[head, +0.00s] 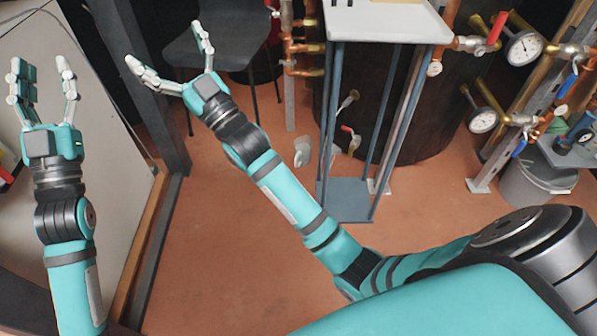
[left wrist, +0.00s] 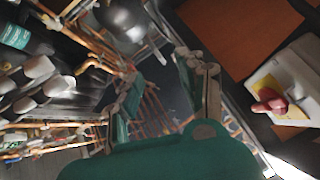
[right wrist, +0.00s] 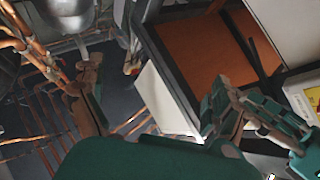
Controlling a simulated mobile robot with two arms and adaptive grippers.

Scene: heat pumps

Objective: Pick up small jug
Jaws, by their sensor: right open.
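I cannot make out a small jug in any view. My left gripper (head: 45,72) is open and empty, raised in front of a pale panel at the left of the head view. Its spread fingers also show in the left wrist view (left wrist: 160,88). My right gripper (head: 172,50) is open and empty, with its fingers wide apart, in front of the dark chair. In the right wrist view its fingers (right wrist: 155,92) are also spread with nothing between them.
A small white-topped stand (head: 385,22) with blue-grey legs stands at the top middle, beside a large dark cylinder (head: 440,120). Copper pipes and gauges (head: 524,48) fill the right. A pale bucket (head: 535,188) and a dark chair (head: 235,42) stand nearby. The reddish floor (head: 230,270) is clear in front.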

